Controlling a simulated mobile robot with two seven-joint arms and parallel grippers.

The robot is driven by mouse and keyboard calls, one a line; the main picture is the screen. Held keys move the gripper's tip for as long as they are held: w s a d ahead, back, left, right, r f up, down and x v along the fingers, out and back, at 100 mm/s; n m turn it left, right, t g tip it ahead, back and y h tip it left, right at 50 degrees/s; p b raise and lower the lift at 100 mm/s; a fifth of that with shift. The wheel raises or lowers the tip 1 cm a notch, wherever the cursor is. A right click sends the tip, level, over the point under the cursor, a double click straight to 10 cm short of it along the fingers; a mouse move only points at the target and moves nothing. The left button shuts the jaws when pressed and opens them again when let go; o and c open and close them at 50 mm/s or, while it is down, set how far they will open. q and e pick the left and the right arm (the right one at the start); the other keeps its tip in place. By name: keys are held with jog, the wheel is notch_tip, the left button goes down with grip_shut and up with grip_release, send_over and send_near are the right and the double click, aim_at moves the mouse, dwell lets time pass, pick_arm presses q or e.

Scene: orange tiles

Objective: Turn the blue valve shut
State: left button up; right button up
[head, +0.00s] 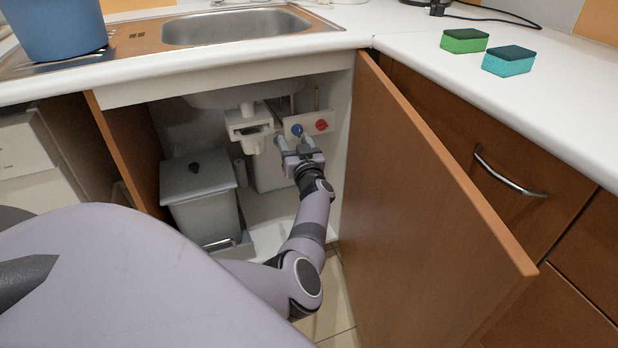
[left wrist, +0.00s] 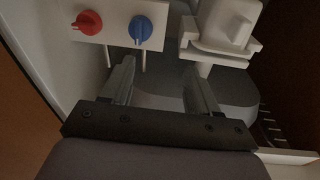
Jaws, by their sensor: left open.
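The blue valve (head: 297,130) is a small round knob on a white panel under the sink, left of a red valve (head: 321,125). In the left wrist view the blue valve (left wrist: 140,29) is beyond the fingertips, with the red valve (left wrist: 88,22) to its left. My left gripper (head: 296,141) is inside the cabinet, just below and in front of the blue valve. In the left wrist view its two fingers (left wrist: 160,75) are spread apart with nothing between them. The fingers appear apart from the valve. My right gripper is not in view.
The open cabinet door (head: 430,200) stands close to the right of my arm. A grey lidded bin (head: 200,205) stands left inside the cabinet. A white drain trap (head: 249,125) hangs left of the valves. Two sponges (head: 464,41) lie on the white counter (head: 560,95).

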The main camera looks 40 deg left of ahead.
pick_arm(q)
jog(key=s+d+r+m+t+h+p, duration=0.3)
jog(key=s+r+m+t+h+p, duration=0.3)
jog(key=p, duration=0.3)
jog(key=s+d+m+g+h+p, duration=0.1)
jog(key=s+d+m+h+p, duration=0.5)
jog(key=d, duration=0.9)
jog(key=s+h+p, duration=0.2)
jog(key=s+p, duration=0.1)
jog(key=s, duration=0.1)
jog(key=shift+d+f+g, duration=0.35)
jog(key=shift+d+g, duration=0.05)
